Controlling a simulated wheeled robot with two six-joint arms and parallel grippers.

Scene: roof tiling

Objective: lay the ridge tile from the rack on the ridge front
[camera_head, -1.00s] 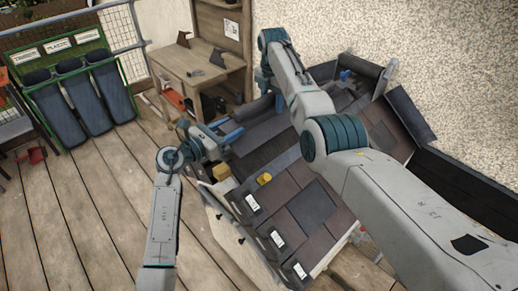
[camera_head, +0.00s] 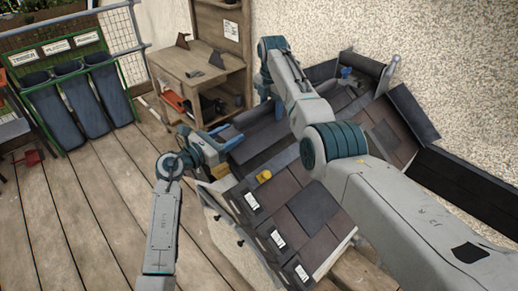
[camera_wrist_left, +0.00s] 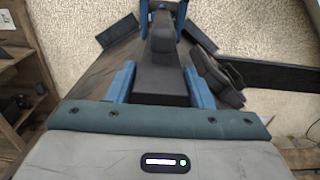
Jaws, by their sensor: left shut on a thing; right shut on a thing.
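The dark grey ridge tile (camera_head: 258,133) is held between my two grippers above the roof model (camera_head: 312,205). In the left wrist view the tile (camera_wrist_left: 160,78) runs straight away from the camera. My left gripper (camera_head: 226,138) is shut on its near end, with blue fingers on both sides (camera_wrist_left: 160,88). My right gripper (camera_head: 266,98) is shut on the far end; its blue fingers also show at the top of the wrist view (camera_wrist_left: 164,10). My right arm hides part of the roof. Whether the tile touches the ridge cannot be told.
A yellow object (camera_head: 264,175) lies on the tiled slope, and a tan block (camera_head: 220,171) sits by its left edge. A wooden workbench (camera_head: 190,62) stands behind, and a green rack with dark bins (camera_head: 75,92) at the left. The deck at front left is clear.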

